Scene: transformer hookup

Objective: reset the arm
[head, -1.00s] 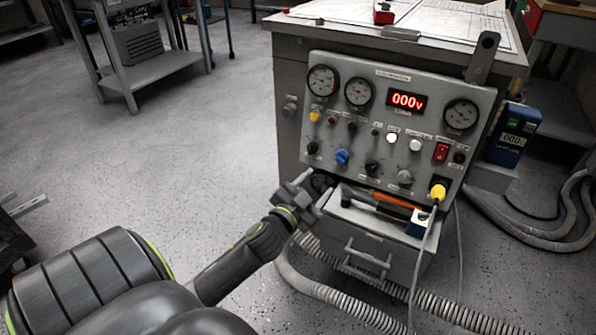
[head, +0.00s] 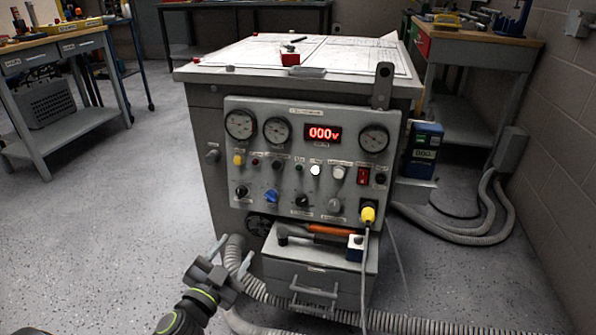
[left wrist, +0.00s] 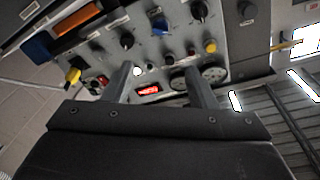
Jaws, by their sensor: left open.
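My left gripper (head: 214,274) is in the lower left of the head view, in front of and left of the grey transformer cabinet. It is open and empty. In the left wrist view its two fingers (left wrist: 158,85) stand apart with the control panel beyond them. The control panel (head: 290,150) has dial gauges, knobs and a red display (head: 323,133) reading 000v. A yellow plug (head: 368,213) with a cable sits at the panel's lower right; it also shows in the left wrist view (left wrist: 73,76). My right gripper is not in view.
Corrugated hoses (head: 410,322) lie on the floor. A workbench (head: 60,45) stands at left, another (head: 480,45) at back right. Floor at left is clear.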

